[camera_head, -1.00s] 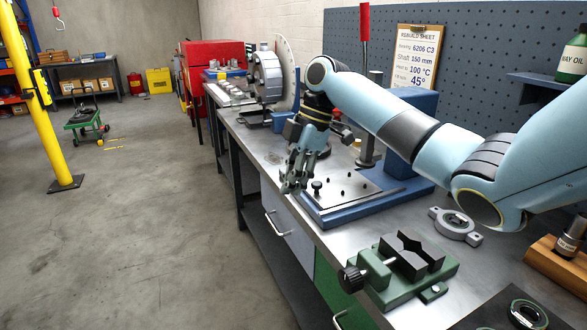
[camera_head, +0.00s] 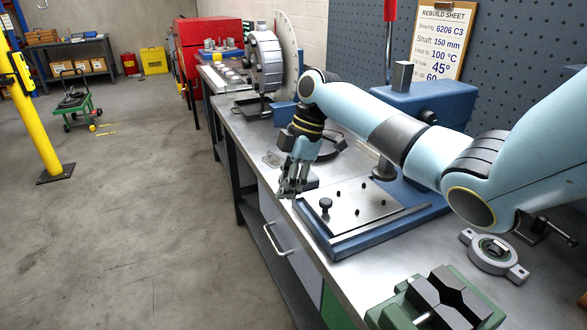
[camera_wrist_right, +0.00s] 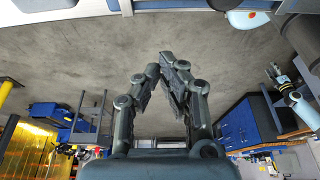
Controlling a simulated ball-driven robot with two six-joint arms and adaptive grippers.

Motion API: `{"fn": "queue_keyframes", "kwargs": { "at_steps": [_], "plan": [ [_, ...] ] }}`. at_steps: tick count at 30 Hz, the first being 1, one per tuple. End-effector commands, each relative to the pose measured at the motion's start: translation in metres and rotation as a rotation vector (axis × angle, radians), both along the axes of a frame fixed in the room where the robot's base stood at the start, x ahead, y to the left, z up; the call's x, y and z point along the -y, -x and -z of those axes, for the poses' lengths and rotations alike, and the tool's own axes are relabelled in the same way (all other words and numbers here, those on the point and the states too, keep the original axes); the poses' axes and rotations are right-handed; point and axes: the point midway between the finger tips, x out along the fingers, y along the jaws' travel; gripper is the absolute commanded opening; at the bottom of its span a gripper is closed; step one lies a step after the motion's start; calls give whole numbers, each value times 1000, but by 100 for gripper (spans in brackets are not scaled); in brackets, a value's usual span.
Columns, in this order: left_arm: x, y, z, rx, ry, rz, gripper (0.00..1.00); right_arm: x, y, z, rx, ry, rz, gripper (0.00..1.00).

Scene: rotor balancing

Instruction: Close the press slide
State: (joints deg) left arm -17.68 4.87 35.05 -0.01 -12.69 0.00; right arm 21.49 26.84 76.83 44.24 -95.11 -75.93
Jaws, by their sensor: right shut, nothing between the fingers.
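The press slide (camera_head: 368,213) is a flat grey metal plate with a dark knob (camera_head: 325,205) near its front left corner and several small dark pegs. It lies on the blue press base (camera_head: 345,245), reaching toward the bench's front edge. The blue press body (camera_head: 425,98) stands behind it, partly hidden by my right arm. My right gripper (camera_head: 287,194) is shut and empty, just left of the plate and apart from the knob. In the right wrist view its fingertips (camera_wrist_right: 165,62) lean together above the concrete floor. My left gripper is not in view.
A green vise (camera_head: 435,300) with dark V-blocks and a grey bearing housing (camera_head: 495,253) sit on the near bench. A dial machine (camera_head: 265,62) stands farther along. A drawer handle (camera_head: 275,240) sticks out below the bench edge. The floor to the left is open.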

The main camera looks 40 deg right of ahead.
Motion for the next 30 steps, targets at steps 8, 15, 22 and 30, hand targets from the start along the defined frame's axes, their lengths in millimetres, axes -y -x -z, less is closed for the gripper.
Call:
{"fn": "queue_keyframes", "kwargs": {
  "at_steps": [8,15,22,30],
  "plan": [
    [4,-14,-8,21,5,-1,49,7,2,32,-2,5,1,0],
    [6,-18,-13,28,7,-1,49,25,8,33,-1,2,0,0],
    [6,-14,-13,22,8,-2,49,27,9,34,0,1,-1,0],
    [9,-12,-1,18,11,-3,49,49,10,38,-3,6,0,0]
  ]
}}
